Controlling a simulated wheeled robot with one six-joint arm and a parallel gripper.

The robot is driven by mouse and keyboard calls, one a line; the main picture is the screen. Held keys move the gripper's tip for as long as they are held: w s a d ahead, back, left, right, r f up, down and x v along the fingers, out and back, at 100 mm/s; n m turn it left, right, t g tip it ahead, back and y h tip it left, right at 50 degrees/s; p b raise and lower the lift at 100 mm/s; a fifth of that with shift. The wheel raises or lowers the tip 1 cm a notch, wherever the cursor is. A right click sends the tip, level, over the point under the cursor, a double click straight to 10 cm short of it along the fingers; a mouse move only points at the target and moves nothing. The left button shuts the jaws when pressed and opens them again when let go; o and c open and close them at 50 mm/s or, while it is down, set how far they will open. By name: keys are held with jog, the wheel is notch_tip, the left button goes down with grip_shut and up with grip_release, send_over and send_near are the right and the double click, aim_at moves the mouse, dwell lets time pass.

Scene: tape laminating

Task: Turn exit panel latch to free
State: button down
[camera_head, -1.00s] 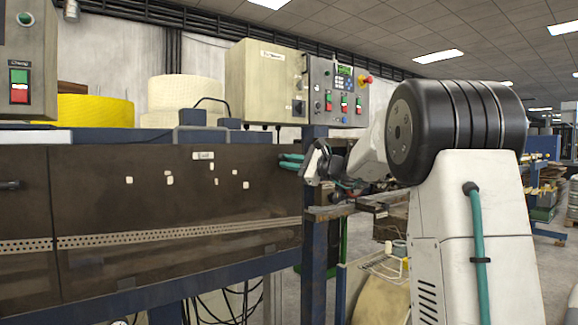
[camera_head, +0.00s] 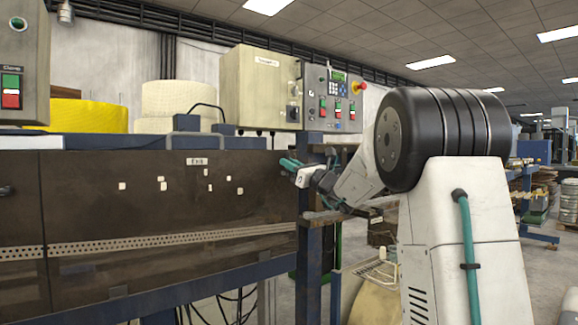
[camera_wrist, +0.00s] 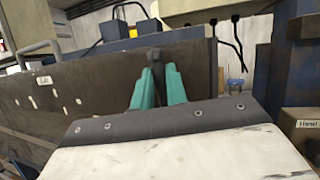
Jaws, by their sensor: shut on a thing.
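The exit panel (camera_head: 150,215) is a dark brown cover with a small label reading "Exit" (camera_head: 197,161). It also shows in the wrist view (camera_wrist: 95,100), tilted in the picture. My gripper (camera_head: 287,163) is at the panel's upper right edge. In the wrist view its two teal fingers (camera_wrist: 159,82) are closed around a dark latch (camera_wrist: 156,57) near the panel's top edge. The fingers cover the latch's lower part. In the head view the latch is hidden by the fingers, and its exact turn angle cannot be told.
A control box with buttons and a red emergency stop (camera_head: 335,95) stands above and behind my gripper. A blue frame post (camera_head: 311,235) is below it. White rolls (camera_head: 180,105) and a yellow roll (camera_head: 88,114) sit behind the panel.

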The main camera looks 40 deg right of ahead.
jog(key=shift+d+f+m+h, duration=0.15)
jog(key=shift+m+h, duration=0.25)
jog(key=shift+m, duration=0.3)
jog(key=c, duration=1.4)
grip_release()
jog(key=v, duration=0.7)
jog(key=shift+s+f, duration=0.2)
jog(key=shift+s, duration=0.1)
